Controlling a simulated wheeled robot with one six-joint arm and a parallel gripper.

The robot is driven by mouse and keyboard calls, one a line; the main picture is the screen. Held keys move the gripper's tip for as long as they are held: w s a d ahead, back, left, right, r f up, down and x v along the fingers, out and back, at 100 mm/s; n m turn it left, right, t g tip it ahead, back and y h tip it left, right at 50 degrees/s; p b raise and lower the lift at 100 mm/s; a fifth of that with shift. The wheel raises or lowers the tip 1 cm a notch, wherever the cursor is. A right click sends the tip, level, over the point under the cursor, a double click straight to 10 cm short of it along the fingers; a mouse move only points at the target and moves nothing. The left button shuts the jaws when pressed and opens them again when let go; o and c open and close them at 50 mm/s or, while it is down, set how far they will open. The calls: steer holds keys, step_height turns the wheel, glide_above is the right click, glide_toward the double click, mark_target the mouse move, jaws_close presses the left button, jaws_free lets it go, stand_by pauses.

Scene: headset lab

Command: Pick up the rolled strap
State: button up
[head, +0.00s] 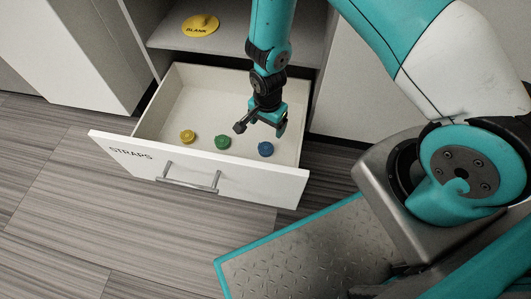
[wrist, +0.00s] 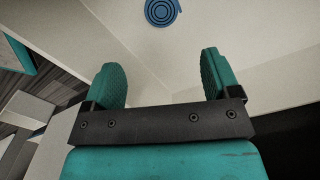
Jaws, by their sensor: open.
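Three rolled straps lie on the floor of the open drawer in the head view: a yellow one (head: 188,136), a green one (head: 222,142) and a blue one (head: 265,149). The blue strap also shows as a flat spiral at the top of the wrist view (wrist: 162,12). My gripper (head: 260,128) is over the drawer, above the straps and apart from them. In the wrist view its two teal fingers (wrist: 168,80) are spread, with nothing between them. The blue strap is beyond the fingertips.
The white drawer (head: 240,182) is pulled out, with "STRAPS" on its front and a metal handle (head: 188,178). Its walls surround the straps. A yellow item marked "BLANK" (head: 200,25) sits on the shelf above (head: 225,50). Wood-look floor lies in front.

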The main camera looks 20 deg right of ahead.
steer(key=b, duration=0.3)
glide_above(267, 146)
step_height(267, 146, down, 7)
steer(key=shift+s+f, duration=0.15)
step_height(267, 146, down, 5)
steer(key=b, duration=0.4)
steer(key=shift+f, duration=0.15)
steer(key=shift+c, duration=0.2)
steer(key=c, duration=1)
